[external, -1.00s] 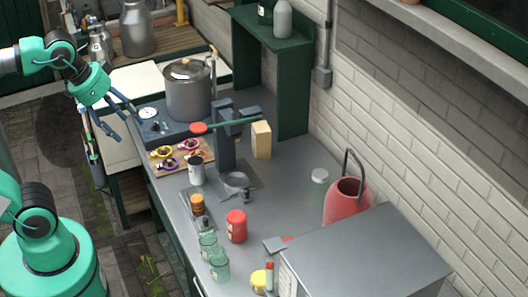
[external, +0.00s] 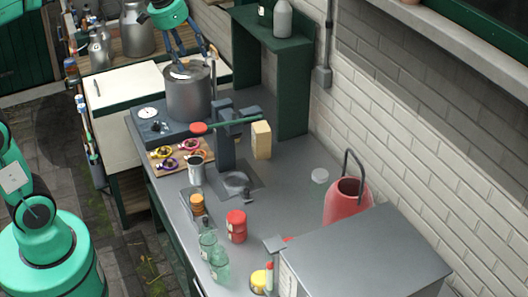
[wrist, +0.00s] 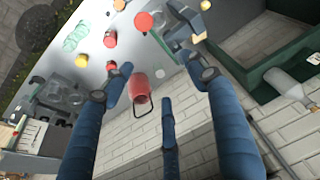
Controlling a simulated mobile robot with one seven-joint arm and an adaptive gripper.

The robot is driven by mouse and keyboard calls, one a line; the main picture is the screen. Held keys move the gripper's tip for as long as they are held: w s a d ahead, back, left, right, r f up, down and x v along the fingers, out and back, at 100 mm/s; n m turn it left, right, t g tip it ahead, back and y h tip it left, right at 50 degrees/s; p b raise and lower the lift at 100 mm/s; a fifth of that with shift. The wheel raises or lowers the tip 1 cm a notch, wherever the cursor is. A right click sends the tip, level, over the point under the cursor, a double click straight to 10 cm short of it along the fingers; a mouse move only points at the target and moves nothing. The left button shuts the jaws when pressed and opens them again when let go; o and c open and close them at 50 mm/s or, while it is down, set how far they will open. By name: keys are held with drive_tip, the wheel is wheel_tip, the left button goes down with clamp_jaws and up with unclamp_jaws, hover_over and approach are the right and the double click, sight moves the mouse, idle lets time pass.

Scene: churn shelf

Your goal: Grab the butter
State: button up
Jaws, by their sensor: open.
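A pale yellow block (external: 261,140), which looks like the butter, stands upright on the grey counter just right of the grey press stand in the external view. The green lever bar passes close to its top. I cannot clearly pick out the block in the wrist view.
The grey press (external: 225,135) with its red-knobbed lever stands beside the block. The lidded pot (external: 188,95) is behind it, and a green shelf (external: 293,90) rises to the right. A red can (external: 236,226), glass jars (external: 219,264) and a red pail (external: 345,203) stand nearer.

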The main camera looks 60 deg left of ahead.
drive_tip(key=w+a+f+g+p, duration=0.1)
drive_tip(key=w+a+f+p, duration=0.15)
drive_tip(key=w+a, duration=1.15)
drive_tip(key=w+a+f+n+g+p, duration=0.1)
drive_tip(key=w+a+f, duration=0.35)
drive_tip(key=a, duration=0.25)
drive_tip(key=w+a+f+p, duration=0.1)
drive_tip(key=w+a+f, duration=0.35)
drive_tip(key=a, duration=0.25)
wheel_tip(320, 180, down, 30)
drive_tip(key=shift+w+f, duration=0.2)
drive_tip(key=shift+w, duration=0.1)
drive_tip(key=shift+a+f, duration=0.1)
drive_tip(key=f, duration=0.5)
drive_tip(key=w+f, duration=0.1)
drive_tip(key=f, duration=0.2)
drive_tip(key=shift+a+f, duration=0.1)
drive_tip(key=shift+f, duration=0.05)
drive_tip(key=shift+w+a+f, duration=0.1)
drive_tip(key=shift+w+f, duration=0.05)
drive_tip(key=shift+f, duration=1.15)
drive_tip(key=shift+w+a+f, duration=0.1)
drive_tip(key=shift+f, duration=1.2)
